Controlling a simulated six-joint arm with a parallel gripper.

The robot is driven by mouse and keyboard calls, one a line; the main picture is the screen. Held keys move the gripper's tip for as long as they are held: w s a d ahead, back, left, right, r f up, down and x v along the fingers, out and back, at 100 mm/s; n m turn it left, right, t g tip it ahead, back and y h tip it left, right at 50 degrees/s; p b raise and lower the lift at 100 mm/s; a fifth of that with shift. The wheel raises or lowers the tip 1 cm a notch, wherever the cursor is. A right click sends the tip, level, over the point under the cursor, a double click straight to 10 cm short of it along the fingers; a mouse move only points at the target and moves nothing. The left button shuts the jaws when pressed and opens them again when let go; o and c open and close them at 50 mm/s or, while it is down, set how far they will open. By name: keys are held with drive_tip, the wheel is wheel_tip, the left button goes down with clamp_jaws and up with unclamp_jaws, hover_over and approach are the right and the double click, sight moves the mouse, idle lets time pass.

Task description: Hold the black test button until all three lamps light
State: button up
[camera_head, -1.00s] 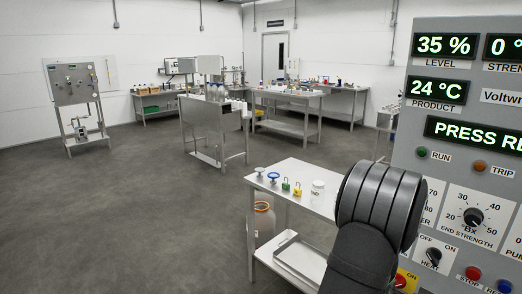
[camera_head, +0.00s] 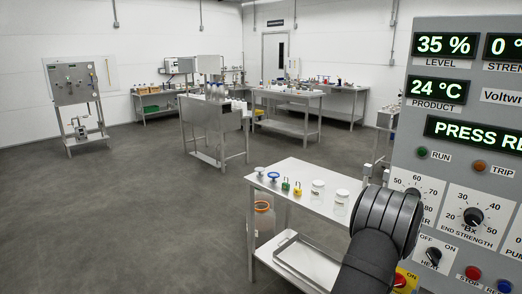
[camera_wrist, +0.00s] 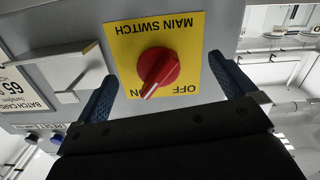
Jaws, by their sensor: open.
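The grey control panel (camera_head: 408,168) fills the right of the head view. It bears a RUN lamp (camera_head: 422,152) with a dull green lens and a TRIP lamp (camera_head: 480,166) with a dull orange lens. I cannot make out a black test button or a third lamp. In the wrist view, my gripper (camera_wrist: 162,66) is open and empty, its two blue fingers apart. Between them shows the red main switch (camera_wrist: 158,68) on a yellow plate (camera_wrist: 130,38); I cannot tell how near. In the head view my dark arm hides the gripper.
The panel also has a HEAT knob (camera_head: 433,255), an END STRENGTH dial (camera_head: 473,216), a red STOP button (camera_head: 473,273) and a blue button (camera_head: 504,286). A steel side table (camera_head: 294,205) with jars and padlocks stands left of my arm.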

drive_tip(key=shift+d+r, duration=0.1)
drive_tip(key=shift+r, duration=0.1)
clamp_jaws()
idle(0.6)
drive_tip(key=c, duration=2.2)
unclamp_jaws()
drive_tip(key=shift+f, duration=0.1)
